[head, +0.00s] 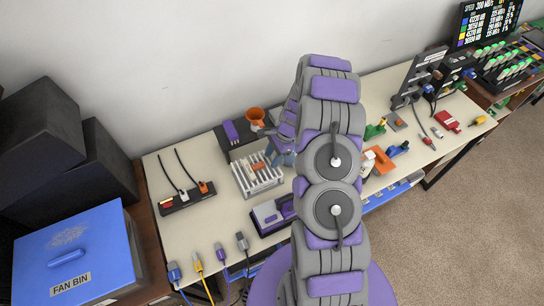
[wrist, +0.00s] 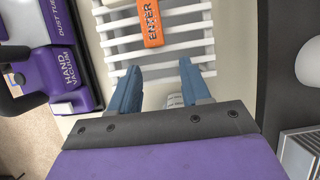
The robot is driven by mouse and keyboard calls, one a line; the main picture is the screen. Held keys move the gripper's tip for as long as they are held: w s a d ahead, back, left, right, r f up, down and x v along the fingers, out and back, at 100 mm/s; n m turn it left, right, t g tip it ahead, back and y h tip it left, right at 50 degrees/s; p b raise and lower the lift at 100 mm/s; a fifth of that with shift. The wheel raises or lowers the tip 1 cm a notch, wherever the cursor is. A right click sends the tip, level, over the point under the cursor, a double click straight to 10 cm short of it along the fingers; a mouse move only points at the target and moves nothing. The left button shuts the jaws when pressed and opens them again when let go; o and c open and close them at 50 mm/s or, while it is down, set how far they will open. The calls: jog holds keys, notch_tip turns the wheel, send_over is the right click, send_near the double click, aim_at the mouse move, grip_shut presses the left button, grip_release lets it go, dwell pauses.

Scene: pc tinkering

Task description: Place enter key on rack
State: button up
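The orange enter key (wrist: 147,24), with the word ENTER on it, rests on the white slatted rack (wrist: 180,47) in the wrist view. In the head view the rack (head: 266,186) stands on the table, and an orange piece that looks like the key (head: 259,167) lies on its slats. My gripper (wrist: 160,68) has its two blue fingers spread, with a clear gap between them. The fingertips are over the rack's near edge, apart from the key, and hold nothing. In the head view my arm partly hides my gripper (head: 280,156).
A purple hand vacuum (wrist: 70,65) lies beside the rack. A small pale object (wrist: 175,100) shows between the fingers, partly hidden. An orange funnel (head: 255,115) stands behind the rack, and a power strip (head: 186,199) lies to its left.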

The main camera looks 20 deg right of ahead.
jog(key=shift+a, duration=1.05)
jog(key=shift+d, duration=0.2)
jog(key=shift+d, duration=0.1)
jog(key=shift+d+r, duration=0.15)
jog(key=shift+r, duration=0.2)
jog(key=p+v, duration=0.2)
jog(key=v, duration=0.9)
jog(key=s+a+r+n+g+h, duration=0.1)
jog(key=s+a+r+n, duration=0.3)
jog(key=a+r, duration=0.3)
jog(key=s+a+r+n, duration=0.3)
jog(key=s+a+r, duration=0.1)
jog(key=r, duration=0.4)
jog(key=s+a+r+n+h, duration=0.1)
jog(key=s+a+r+n, duration=0.1)
jog(key=s, duration=0.6)
jog(key=s+a+r+n+h, duration=0.1)
jog(key=s+r+n, duration=0.3)
jog(key=s, duration=0.5)
jog(key=s+a+r+n+h, duration=0.1)
jog(key=s+a+r+n, duration=0.2)
jog(key=s, duration=0.6)
jog(key=shift+s+a+r+n+g+h, duration=0.2)
jog(key=shift+s+a+n+g+h, duration=0.15)
jog(key=shift+n, duration=0.65)
